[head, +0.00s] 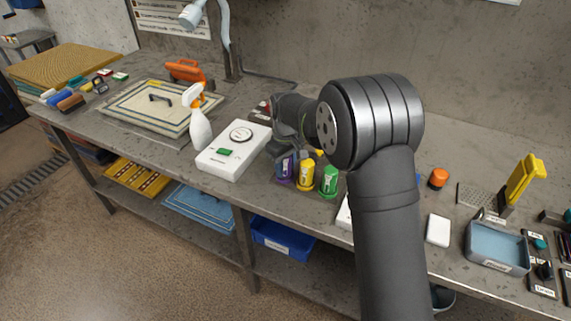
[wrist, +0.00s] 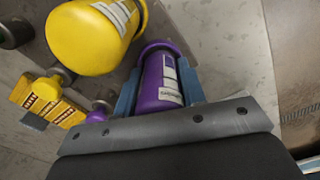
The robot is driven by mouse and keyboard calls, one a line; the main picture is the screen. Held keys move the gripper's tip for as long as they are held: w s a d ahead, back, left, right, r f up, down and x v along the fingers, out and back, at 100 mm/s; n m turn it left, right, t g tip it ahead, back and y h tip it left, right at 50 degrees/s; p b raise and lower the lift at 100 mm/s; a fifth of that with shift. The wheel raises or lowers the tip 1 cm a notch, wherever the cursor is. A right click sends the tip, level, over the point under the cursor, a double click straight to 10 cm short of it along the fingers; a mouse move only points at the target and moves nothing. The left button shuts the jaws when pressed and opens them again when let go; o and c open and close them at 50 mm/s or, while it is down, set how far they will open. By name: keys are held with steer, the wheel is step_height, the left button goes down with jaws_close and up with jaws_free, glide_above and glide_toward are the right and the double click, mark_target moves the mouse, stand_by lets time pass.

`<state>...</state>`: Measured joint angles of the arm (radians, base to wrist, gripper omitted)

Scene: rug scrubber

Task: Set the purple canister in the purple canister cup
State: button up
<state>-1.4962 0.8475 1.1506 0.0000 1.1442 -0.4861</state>
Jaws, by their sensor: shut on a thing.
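The purple canister (head: 285,170) stands at the left of a row with a yellow and a green canister, near the front edge of the bench. In the wrist view the purple canister (wrist: 162,78), with a white label, sits between the blue finger pads of my gripper (wrist: 160,88). My gripper is shut on it. In the head view my gripper (head: 284,153) is at the canister's upper part and my arm partly covers it. Whether the canister touches the bench is unclear. I cannot pick out the purple canister cup; a small purple part (wrist: 99,112) shows in the wrist view.
The yellow canister (head: 306,176) is close beside the purple one, then the green canister (head: 329,181). A white box with a dial (head: 234,150) and a spray bottle (head: 197,122) stand to the left. A blue tray (head: 497,247) is at the right. My arm hides the bench behind it.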

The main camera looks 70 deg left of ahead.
steer(key=shift+f, duration=0.2)
steer(key=o, duration=1)
steer(key=shift+r, duration=0.1)
step_height(320, 180, up, 17)
steer(key=shift+r, duration=0.15)
